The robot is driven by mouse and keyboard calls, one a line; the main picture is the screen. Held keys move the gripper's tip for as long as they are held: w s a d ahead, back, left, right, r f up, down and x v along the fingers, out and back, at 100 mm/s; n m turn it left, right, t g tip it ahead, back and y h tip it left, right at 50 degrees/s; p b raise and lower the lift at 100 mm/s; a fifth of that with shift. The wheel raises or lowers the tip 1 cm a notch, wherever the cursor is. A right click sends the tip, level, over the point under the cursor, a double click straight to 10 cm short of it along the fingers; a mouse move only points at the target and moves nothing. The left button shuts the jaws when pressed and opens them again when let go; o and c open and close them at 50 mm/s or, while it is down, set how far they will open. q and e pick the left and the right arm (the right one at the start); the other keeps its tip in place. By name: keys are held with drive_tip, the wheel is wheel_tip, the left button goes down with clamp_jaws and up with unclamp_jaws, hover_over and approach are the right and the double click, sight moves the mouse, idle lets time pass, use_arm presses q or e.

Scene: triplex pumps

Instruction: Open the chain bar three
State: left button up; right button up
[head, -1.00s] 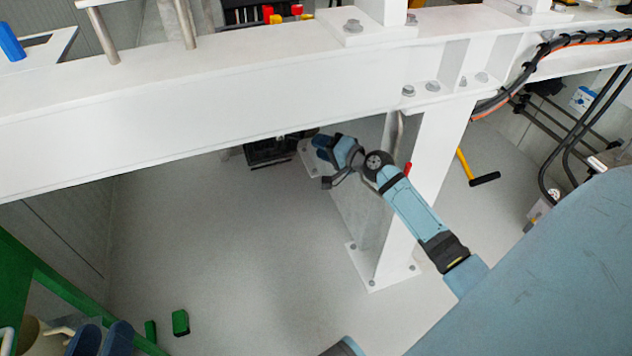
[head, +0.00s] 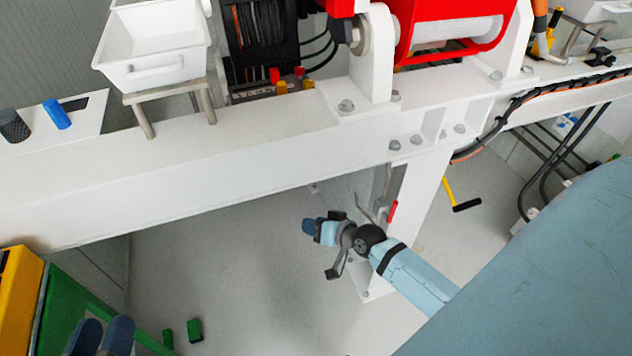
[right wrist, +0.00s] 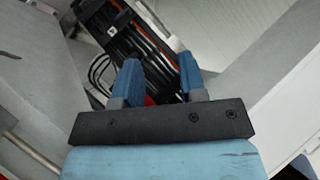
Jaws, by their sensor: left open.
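I cannot tell for certain which part is chain bar three. A small red-gripped lever (head: 392,211) sits beside a white post (head: 420,190) under the long white beam (head: 230,165). My right gripper (head: 312,227) is below the beam, left of the post and apart from the lever. In the right wrist view its two blue fingers (right wrist: 160,82) stand apart with nothing between them. My left gripper (head: 101,335) shows at the bottom left edge, two dark blue fingertips apart, with the rest cut off.
A yellow bar with a black grip (head: 460,200) shows right of the post. A green frame (head: 60,300) is at lower left. The floor below the beam is mostly clear.

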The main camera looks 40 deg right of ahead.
use_arm(q)
wheel_tip(320, 180, up, 7)
drive_tip(key=p, duration=0.5)
use_arm(e)
drive_tip(key=s+a+r+n, duration=0.2)
drive_tip(key=s+a+r, duration=0.2)
drive_tip(key=s, duration=0.1)
drive_tip(key=shift+s+a+n+g, duration=0.15)
drive_tip(key=shift+s+n+g, duration=0.15)
drive_tip(key=shift+s+n, duration=0.1)
use_arm(q)
drive_tip(key=shift+f, duration=0.1)
use_arm(e)
drive_tip(key=shift+r, duration=0.15)
